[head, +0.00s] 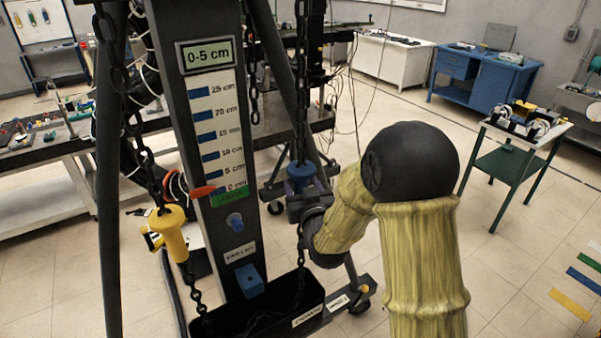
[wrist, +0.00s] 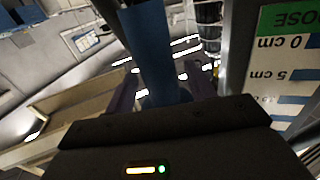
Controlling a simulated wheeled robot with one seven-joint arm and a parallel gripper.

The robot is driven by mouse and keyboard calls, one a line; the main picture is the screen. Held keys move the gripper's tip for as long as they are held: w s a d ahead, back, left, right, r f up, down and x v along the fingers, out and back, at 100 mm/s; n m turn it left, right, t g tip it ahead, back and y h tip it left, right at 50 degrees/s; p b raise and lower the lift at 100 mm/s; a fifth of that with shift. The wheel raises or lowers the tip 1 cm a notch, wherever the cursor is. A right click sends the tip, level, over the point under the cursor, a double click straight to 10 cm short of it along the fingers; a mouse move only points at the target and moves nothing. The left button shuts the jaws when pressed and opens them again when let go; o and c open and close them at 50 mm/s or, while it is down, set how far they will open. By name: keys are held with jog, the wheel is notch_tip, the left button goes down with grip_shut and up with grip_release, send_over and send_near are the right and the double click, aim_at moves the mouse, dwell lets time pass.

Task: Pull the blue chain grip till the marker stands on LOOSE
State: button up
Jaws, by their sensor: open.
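The blue chain grip (head: 301,171) hangs on the right chain beside the scale column. My gripper (head: 297,193) is around its lower part with the fingers open. In the wrist view the blue grip (wrist: 148,45) stands between the two dark fingers of my gripper (wrist: 163,98); contact cannot be told. The orange-red marker (head: 201,191) is at the low end of the scale board (head: 212,115), about at the 0 cm line and the top of the green LOOSE band (head: 229,198). The display (head: 207,56) reads 0-5 cm.
Dark frame legs stand on both sides. A green trolley (head: 515,165) and blue cabinet (head: 484,80) are far off; the floor at right is mostly clear.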

jog(key=shift+p+x, duration=0.45)
jog(key=shift+x, duration=0.7)
jog(key=shift+w, duration=0.5)
jog(key=shift+s+a, duration=0.15)
jog(key=shift+s, duration=0.1)
jog(key=shift+c, duration=0.4)
jog(key=c, duration=1.1)
grip_shut()
jog(key=shift+f, duration=0.1)
